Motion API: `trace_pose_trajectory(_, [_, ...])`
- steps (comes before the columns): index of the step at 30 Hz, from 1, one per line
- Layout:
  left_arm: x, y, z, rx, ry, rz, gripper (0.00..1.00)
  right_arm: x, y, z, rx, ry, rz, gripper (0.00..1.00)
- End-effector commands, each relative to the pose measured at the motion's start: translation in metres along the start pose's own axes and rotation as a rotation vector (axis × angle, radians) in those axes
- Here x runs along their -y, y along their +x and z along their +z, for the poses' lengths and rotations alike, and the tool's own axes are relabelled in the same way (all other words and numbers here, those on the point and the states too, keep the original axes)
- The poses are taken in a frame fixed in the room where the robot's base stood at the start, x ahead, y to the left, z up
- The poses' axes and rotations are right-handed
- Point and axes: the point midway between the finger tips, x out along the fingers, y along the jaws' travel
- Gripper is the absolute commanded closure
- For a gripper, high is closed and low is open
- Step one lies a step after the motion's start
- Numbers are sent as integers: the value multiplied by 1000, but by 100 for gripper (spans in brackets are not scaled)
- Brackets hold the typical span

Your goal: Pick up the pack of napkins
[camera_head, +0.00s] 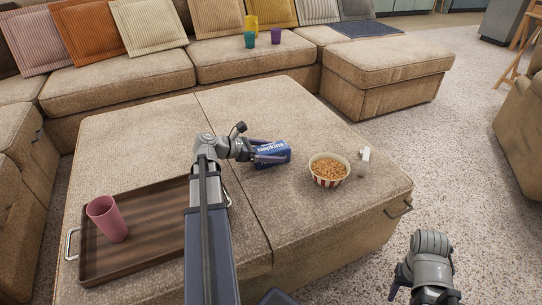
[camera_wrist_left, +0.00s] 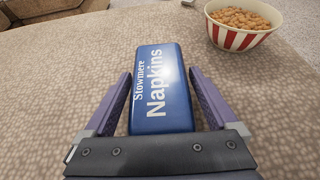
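The pack of napkins (camera_head: 277,152) is a blue box with white lettering, lying on the beige ottoman (camera_head: 254,104) near its middle. In the left wrist view the pack (camera_wrist_left: 162,85) lies lengthwise between my fingers, its near end close to the palm. My left gripper (camera_head: 272,153) reaches over the pack from the left. In the left wrist view the gripper (camera_wrist_left: 162,76) is open, one purple finger on each side, with narrow gaps to the pack. My right gripper (camera_head: 424,296) is at the bottom right, off the ottoman; its fingers are mostly cut off.
A striped bowl of snacks (camera_head: 328,181) stands right of the pack, with small white objects (camera_head: 363,160) beyond it. A wooden tray (camera_head: 158,212) with a pink cup (camera_head: 107,218) is at the left, partly under my left arm. Cups (camera_head: 250,40) stand on the sofa behind.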

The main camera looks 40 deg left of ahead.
Motion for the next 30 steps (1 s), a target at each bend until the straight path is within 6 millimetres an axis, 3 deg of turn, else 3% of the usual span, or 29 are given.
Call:
trace_pose_trajectory(2, [0,0,0,0,0,0,18,0,0,0,0,0,0,46])
trace_pose_trajectory(19, [0,0,0,0,0,0,82,0,0,0,0,0,0,46])
trace_pose_trajectory(30, [0,-2,4,0,0,0,84,0,-4,0,0,0,0,46])
